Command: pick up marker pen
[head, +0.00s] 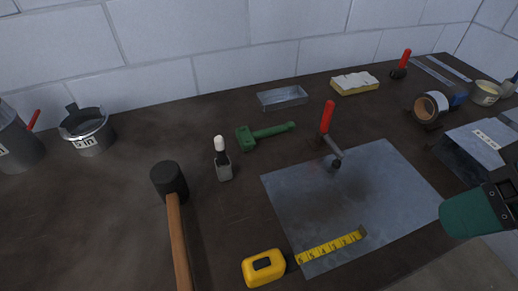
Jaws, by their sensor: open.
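I cannot make out a marker pen for certain. A short object with a rounded white top, dark neck and grey body (222,160) is on the dark bench left of centre, and its kind is unclear. A red-handled tool (328,118) has its metal end over the grey metal sheet (365,205). My gripper is not recognisable in the head view. A teal and black object (470,215) is cut off by the right edge, and I cannot tell what it is.
A black mallet (169,180), yellow tape measure (263,267) and green tool (265,133) lie nearby. A metal tray (282,98), sponge (354,83) and tape roll (430,106) are farther back. A labelled tin (87,131) stands left.

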